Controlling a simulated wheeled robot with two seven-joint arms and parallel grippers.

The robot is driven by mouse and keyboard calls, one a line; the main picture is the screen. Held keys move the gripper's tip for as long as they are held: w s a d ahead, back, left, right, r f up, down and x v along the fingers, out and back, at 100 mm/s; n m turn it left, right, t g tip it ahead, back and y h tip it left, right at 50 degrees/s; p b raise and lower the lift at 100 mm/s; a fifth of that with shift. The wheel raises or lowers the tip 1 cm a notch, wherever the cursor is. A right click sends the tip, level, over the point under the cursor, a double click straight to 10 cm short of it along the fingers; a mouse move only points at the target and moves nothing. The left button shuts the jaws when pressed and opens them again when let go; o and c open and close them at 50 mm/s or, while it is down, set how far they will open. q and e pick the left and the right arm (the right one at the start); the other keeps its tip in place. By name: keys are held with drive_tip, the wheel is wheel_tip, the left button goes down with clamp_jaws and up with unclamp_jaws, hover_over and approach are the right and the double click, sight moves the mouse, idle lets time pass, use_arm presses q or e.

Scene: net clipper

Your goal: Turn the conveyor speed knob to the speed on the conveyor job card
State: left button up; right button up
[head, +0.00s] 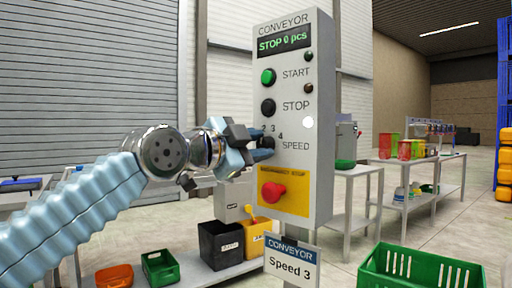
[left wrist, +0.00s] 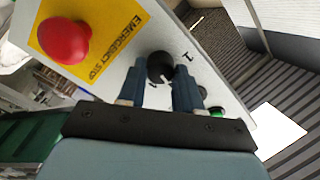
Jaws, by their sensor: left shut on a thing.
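My left gripper (head: 262,147) reaches in from the left and is shut on the knob. In the left wrist view the knob (left wrist: 160,66) sits between the two blue fingers (left wrist: 160,82). Its white pointer mark shows near its lower edge there. The numeral 1 is beside it; other numerals are hidden by the fingers. I cannot tell which number the pointer meets. The job card (head: 291,264) below the panel reads "CONVEYOR Speed 3". My right gripper is not in view.
Above the knob are a green START button (head: 268,76), a black STOP button (head: 268,107) and a display (head: 283,42) reading "STOP 0 pcs". A red emergency stop (head: 273,192) lies close below the knob. A green crate (head: 420,268) stands at lower right.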

use_arm(q)
drive_tip(key=shift+m, duration=1.1)
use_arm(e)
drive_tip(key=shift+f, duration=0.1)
use_arm(q)
drive_tip(key=shift+f, duration=0.1)
drive_tip(key=o, duration=1)
drive_tip(key=shift+o, duration=0.2)
drive_tip(key=b+v, duration=0.7)
drive_tip(key=v, duration=0.7)
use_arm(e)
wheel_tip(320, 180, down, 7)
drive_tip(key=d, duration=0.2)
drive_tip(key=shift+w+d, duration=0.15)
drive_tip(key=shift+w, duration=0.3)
